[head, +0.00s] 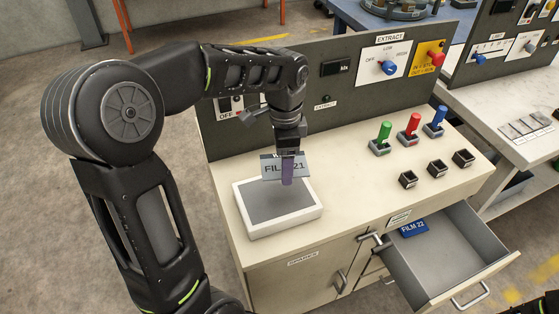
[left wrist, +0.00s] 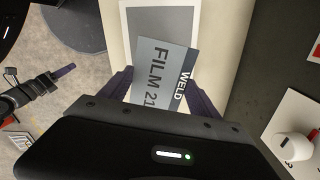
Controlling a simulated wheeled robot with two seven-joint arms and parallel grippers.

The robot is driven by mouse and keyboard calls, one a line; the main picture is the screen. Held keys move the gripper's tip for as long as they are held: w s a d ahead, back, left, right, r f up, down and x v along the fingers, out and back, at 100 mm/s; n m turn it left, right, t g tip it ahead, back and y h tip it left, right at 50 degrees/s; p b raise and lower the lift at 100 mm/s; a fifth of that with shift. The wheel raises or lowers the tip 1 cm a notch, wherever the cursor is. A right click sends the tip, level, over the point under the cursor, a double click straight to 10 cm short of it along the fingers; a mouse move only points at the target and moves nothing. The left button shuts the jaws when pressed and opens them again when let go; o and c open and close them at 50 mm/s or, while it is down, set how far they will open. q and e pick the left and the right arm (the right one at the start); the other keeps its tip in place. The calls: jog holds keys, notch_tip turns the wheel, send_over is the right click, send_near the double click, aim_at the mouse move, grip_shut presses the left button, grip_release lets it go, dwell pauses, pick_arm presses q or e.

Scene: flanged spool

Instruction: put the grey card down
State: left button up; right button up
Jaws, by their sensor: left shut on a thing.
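The grey card (head: 272,167) reads "FILM 21" and is in my left gripper (head: 288,172), above the white-framed pad with a grey top (head: 247,227) on the cabinet. In the left wrist view the card (left wrist: 160,72) lies between the two purple fingers of my left gripper (left wrist: 160,95) and also shows the word "WELD". The gripper is shut on the card. The pad (left wrist: 135,12) shows beyond the card, and whether the card touches it I cannot tell. My right gripper is not in view.
An open drawer (head: 479,246) at the front right holds a blue card (head: 413,229) reading "FILM 22". Green, red and blue levers (head: 410,128) and several small black sockets (head: 437,168) stand on the counter to the right. A panel with an "EXTRACT" knob (head: 388,68) rises behind.

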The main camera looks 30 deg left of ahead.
pick_arm(q)
jog(key=w+d+f+n, duration=0.4)
jog(key=w+d+n, duration=0.4)
jog(key=d+n, duration=0.1)
jog(key=shift+w+d+f+n, duration=0.3)
jog(key=shift+d+f+n, duration=0.1)
jog(key=shift+d, duration=0.45)
jog(key=shift+d, duration=0.1)
